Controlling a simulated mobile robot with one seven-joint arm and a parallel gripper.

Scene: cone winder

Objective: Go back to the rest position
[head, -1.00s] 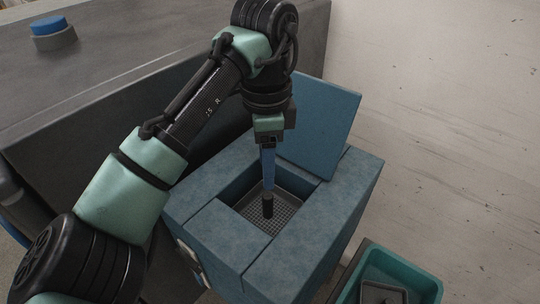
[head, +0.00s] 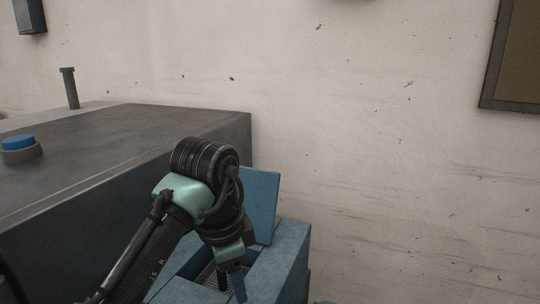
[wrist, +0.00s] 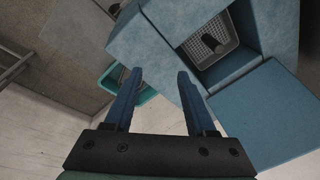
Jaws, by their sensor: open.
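My gripper (wrist: 158,76) is open in the wrist view, its two blue fingers apart with nothing between them. In the head view my gripper (head: 238,284) is at the bottom edge, over or beside the blue box (head: 285,262), its tips partly cut off. The wrist view shows the box (wrist: 168,62) with its opening uncovered. A dark cylinder (wrist: 211,43) is in the grey mesh tray (wrist: 228,55) inside, clear of my fingers. The open blue lid (head: 263,205) also shows in the wrist view (wrist: 265,108).
A large grey machine housing (head: 150,150) fills the left, with a blue button (head: 18,143) and a dark post (head: 70,90) on it. A teal bin (wrist: 108,82) lies beyond my fingers. A pale wall stands behind; a framed panel (head: 515,60) hangs at right.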

